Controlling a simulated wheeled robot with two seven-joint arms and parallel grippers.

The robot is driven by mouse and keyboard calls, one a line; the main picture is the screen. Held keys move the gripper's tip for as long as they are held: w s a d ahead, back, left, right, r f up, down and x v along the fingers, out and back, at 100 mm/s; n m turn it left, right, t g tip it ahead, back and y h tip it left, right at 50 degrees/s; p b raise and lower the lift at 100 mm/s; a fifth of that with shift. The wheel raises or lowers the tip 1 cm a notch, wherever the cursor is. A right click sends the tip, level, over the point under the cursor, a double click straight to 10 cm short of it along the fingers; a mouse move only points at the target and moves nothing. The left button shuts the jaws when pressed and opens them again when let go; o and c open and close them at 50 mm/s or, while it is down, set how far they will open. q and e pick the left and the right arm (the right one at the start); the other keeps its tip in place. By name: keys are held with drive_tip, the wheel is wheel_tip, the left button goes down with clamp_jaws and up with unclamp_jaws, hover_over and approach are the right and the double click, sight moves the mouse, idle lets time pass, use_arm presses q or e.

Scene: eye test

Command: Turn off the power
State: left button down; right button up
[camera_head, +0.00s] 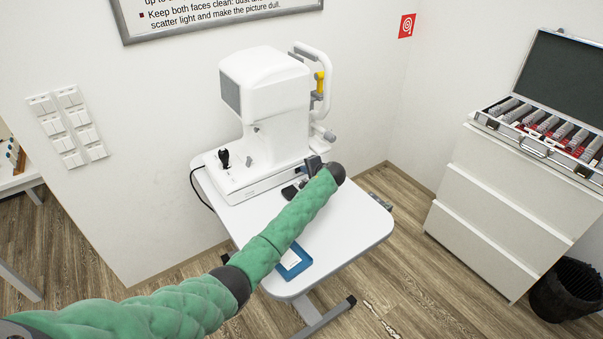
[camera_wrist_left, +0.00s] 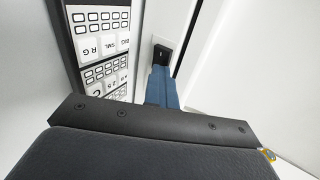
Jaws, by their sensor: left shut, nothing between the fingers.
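The white eye-test machine (camera_head: 265,95) stands on a small white table (camera_head: 345,225). My left arm reaches across the table, and its gripper (camera_head: 312,165) is at the right front of the machine's base. In the left wrist view the blue fingers of my left gripper (camera_wrist_left: 161,72) are together and empty. Their tips are close to a small black part, which looks like a switch (camera_wrist_left: 163,52), on a pale surface. I cannot tell whether they touch it, or which way it is set. My right gripper is not in view.
A key panel (camera_wrist_left: 103,45) lies left of the fingers in the wrist view. A blue-edged card (camera_head: 293,263) lies on the table. Wall switches (camera_head: 72,120) are at the left. A drawer cabinet (camera_head: 500,205) with an open lens case (camera_head: 540,130) stands right.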

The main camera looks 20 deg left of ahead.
use_arm(q)
drive_tip(key=shift+a+r, duration=0.1)
drive_tip(key=shift+a, duration=0.25)
drive_tip(key=shift+s+a+p, duration=0.15)
drive_tip(key=shift+s+p, duration=0.1)
drive_tip(key=shift+p, duration=0.25)
drive_tip(key=shift+s+a, duration=0.3)
drive_tip(key=shift+s, duration=0.1)
drive_tip(key=shift+f, duration=0.2)
